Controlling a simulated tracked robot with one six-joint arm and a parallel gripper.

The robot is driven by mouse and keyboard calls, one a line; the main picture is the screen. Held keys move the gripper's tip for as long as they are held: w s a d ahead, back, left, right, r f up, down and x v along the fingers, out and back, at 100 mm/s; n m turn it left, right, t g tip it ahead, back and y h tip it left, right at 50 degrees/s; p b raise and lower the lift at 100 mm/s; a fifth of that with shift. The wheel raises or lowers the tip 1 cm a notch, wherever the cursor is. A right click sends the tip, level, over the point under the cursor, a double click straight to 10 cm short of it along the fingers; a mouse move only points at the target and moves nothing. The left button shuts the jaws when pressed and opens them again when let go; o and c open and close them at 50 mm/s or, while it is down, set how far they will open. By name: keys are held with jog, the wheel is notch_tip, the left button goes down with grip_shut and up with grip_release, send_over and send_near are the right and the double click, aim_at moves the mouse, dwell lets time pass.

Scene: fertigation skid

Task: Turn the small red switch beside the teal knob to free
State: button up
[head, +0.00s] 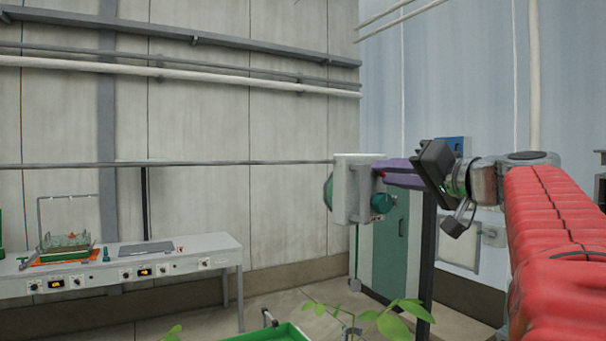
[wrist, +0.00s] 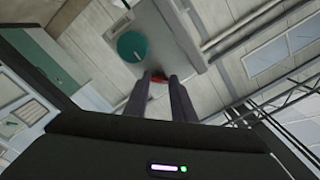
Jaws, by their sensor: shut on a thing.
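The small red switch (wrist: 159,78) sits on the face of a pale panel box (wrist: 175,22), beside the round teal knob (wrist: 133,46). In the wrist view my gripper (wrist: 162,77) has its two dark fingers on either side of the switch, shut on it. The fingers hide part of the switch, so its setting cannot be read. In the head view the panel box (head: 346,190) stands right of centre, with the teal knob (head: 381,203) low on its right side. My gripper (head: 384,166) reaches it from the right, above the knob, with a bit of red at its tips.
A dark upright post (head: 427,260) stands below my gripper. A green cabinet (head: 392,245) is behind the panel box. A grey bench (head: 170,262) with gear on it runs along the left wall. Leafy plants (head: 391,322) rise at the bottom.

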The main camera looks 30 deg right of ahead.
jog(key=shift+d+f, duration=0.15)
jog(key=shift+f, duration=0.2)
jog(key=o, duration=1.1)
jog(key=shift+r, duration=0.2)
jog(key=shift+c, duration=0.2)
jog(key=s, duration=1.3)
jog(key=shift+s+d, duration=0.15)
jog(key=shift+s, duration=0.25)
